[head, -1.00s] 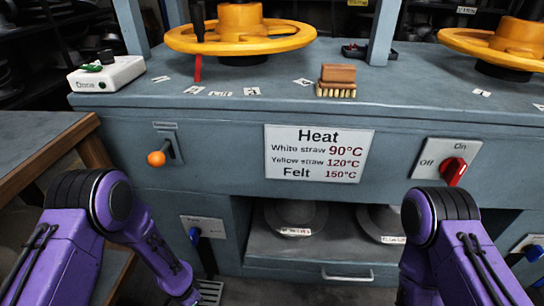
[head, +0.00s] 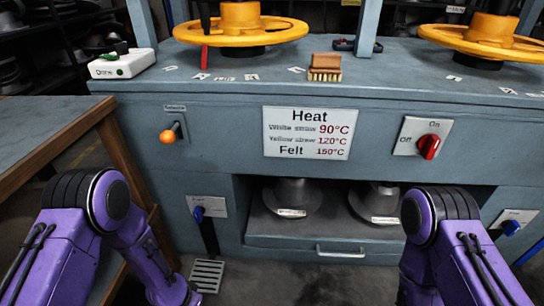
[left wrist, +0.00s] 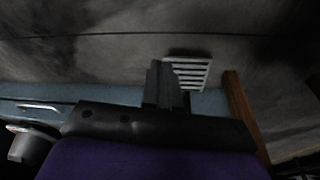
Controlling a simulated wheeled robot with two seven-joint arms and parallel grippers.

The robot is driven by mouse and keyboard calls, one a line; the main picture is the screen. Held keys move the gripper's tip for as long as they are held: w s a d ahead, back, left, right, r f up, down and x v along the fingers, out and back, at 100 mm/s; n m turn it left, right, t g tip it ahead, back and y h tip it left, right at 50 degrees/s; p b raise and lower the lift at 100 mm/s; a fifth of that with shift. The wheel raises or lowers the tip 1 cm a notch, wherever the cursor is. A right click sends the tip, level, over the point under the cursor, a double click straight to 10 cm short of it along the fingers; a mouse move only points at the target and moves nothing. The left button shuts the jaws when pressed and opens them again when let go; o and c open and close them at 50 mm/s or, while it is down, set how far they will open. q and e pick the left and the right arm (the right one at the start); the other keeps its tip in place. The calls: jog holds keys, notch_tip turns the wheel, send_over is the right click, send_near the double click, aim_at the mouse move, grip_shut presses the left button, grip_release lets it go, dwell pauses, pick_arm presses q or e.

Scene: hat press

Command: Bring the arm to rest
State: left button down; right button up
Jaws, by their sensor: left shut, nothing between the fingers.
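My left arm, purple with black joints, hangs folded down at the lower left of the head view. Its gripper is out of that view, below the picture edge. In the left wrist view my left gripper (left wrist: 166,85) shows as dark fingers close together, shut and empty, with floor behind them. My right arm hangs folded at the lower right of the head view, and its gripper is not in view.
A blue-grey press bench (head: 380,82) stands ahead, with an orange-knobbed lever (head: 167,136), a red heat switch (head: 429,147) and a drawer handle (head: 341,254). A wood-edged table (head: 88,120) is close on the left. A floor grate (head: 207,275) lies below the bench.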

pick_arm(q)
jog(key=s+a+f+n+y+b, duration=0.1)
jog(key=s+a+f+n+b, duration=0.15)
jog(key=s, duration=0.45)
jog(key=s+a+f+n+y+b, duration=0.2)
jog(key=s+f+n+b, duration=0.15)
jog(key=s, duration=0.35)
jog(key=s+a+f+n+y+b, duration=0.1)
jog(key=s+a+f+n+b, duration=0.1)
jog(key=s+n+b, duration=0.3)
pick_arm(e)
notch_tip(320, 180, down, 10)
pick_arm(q)
notch_tip(320, 180, up, 39)
jog(key=t+p, duration=0.1)
jog(key=p, duration=3.8)
jog(key=shift+a+m+y, duration=0.3)
jog(key=shift+m, duration=0.1)
pick_arm(e)
notch_tip(320, 180, up, 38)
jog(key=shift+w+r, duration=0.15)
jog(key=shift+w, duration=0.2)
